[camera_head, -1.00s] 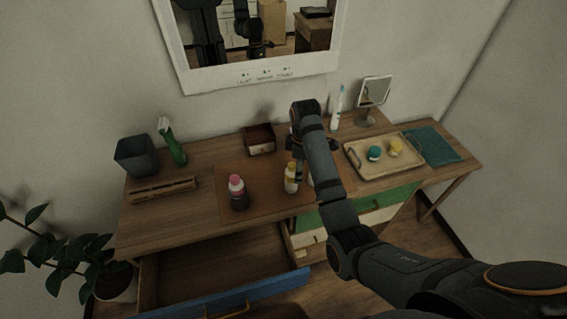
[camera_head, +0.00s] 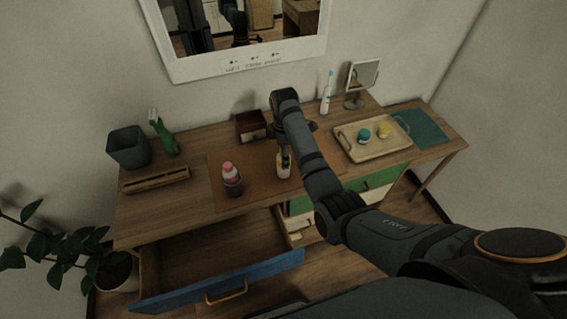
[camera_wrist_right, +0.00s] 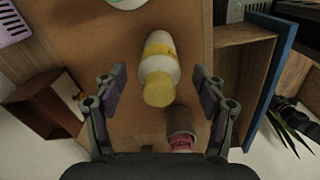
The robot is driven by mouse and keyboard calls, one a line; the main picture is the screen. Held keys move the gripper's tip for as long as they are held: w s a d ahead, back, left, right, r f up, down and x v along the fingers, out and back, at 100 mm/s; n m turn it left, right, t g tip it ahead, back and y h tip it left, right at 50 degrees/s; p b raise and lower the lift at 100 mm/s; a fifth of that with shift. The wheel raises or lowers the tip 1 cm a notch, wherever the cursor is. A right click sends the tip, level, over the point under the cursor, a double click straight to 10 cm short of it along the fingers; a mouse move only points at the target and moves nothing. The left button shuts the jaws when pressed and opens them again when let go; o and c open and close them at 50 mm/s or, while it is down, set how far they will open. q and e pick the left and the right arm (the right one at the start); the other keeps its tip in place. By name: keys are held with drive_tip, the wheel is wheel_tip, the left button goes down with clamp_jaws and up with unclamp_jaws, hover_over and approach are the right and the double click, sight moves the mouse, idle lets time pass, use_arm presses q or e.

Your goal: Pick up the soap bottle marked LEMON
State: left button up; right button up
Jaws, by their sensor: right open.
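A white soap bottle with a yellow cap and yellow band (camera_head: 283,168) stands on the brown mat; its lettering cannot be read. It also shows in the right wrist view (camera_wrist_right: 158,66). My right gripper (camera_wrist_right: 158,82) is open, with its fingers on either side of this bottle and a gap to each. In the head view my right arm reaches over the mat and partly hides the bottle. A dark bottle with a pink cap (camera_head: 231,178) stands to its left. A pale bottle with some green (camera_wrist_right: 126,3) is cut off in the wrist view. My left gripper is not in view.
A blue-fronted drawer (camera_head: 222,283) stands open below the counter. A small wooden box (camera_head: 250,125) is behind the mat. A dark bin (camera_head: 128,147) and green spray bottle (camera_head: 164,137) are at left.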

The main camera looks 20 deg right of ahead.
wheel_tip(320, 180, down, 4)
drive_tip(key=shift+f+p, duration=0.1)
drive_tip(key=shift+p, duration=0.25)
drive_tip(key=c, duration=1.2)
drive_tip(key=shift+w, duration=0.1)
drive_tip(key=shift+c, duration=1)
